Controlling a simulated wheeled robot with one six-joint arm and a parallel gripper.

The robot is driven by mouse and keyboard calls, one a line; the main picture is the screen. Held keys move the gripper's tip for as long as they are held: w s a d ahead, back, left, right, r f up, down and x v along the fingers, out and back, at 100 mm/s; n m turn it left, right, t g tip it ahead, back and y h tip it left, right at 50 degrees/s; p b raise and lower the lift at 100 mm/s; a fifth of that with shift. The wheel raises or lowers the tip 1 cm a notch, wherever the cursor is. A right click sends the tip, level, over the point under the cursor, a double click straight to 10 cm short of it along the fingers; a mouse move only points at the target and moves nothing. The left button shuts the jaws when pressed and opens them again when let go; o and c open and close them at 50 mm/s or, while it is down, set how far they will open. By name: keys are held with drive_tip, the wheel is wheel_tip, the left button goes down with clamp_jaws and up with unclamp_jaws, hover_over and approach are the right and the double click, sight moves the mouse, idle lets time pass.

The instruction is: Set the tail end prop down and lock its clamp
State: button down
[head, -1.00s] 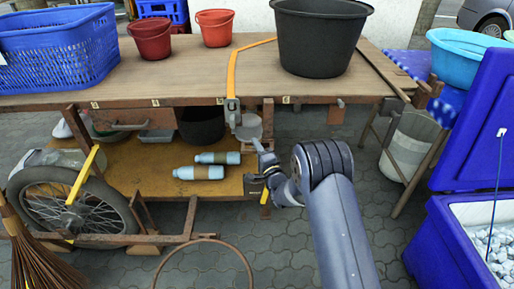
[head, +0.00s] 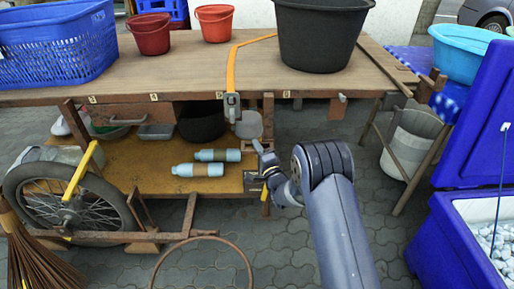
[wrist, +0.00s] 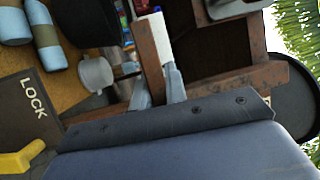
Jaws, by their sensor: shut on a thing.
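The tail end prop (head: 268,112) is a brown wooden post under the right part of the cart's table, roughly upright in the head view. My gripper (head: 257,147) is at its middle, and in the wrist view its two grey fingers (wrist: 158,92) are shut around the post (wrist: 150,50). My arm is close to the prop's lower end, and I cannot tell whether its foot touches the paving. A dark plate marked LOCK (wrist: 30,108) shows at left in the wrist view, with a yellow clamp lever (wrist: 18,160) below it. The lever is small in the head view.
The cart's table (head: 180,70) bears a blue basket (head: 55,45), two red buckets and a black tub (head: 320,35). Two bottles (head: 198,170) lie on the lower shelf. A blue cooler (head: 450,230) stands open at right. A hoop (head: 200,240) lies on the paving in front.

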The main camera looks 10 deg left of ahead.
wheel_tip(320, 180, down, 8)
drive_tip(key=b, duration=0.6)
drive_tip(key=shift+f, duration=0.1)
drive_tip(key=c, duration=1.4)
unclamp_jaws()
drive_tip(key=shift+c, duration=0.2)
drive_tip(key=p+v, duration=0.3)
drive_tip(key=v, duration=0.7)
drive_tip(key=shift+s+d, duration=0.25)
drive_tip(key=shift+d, duration=0.05)
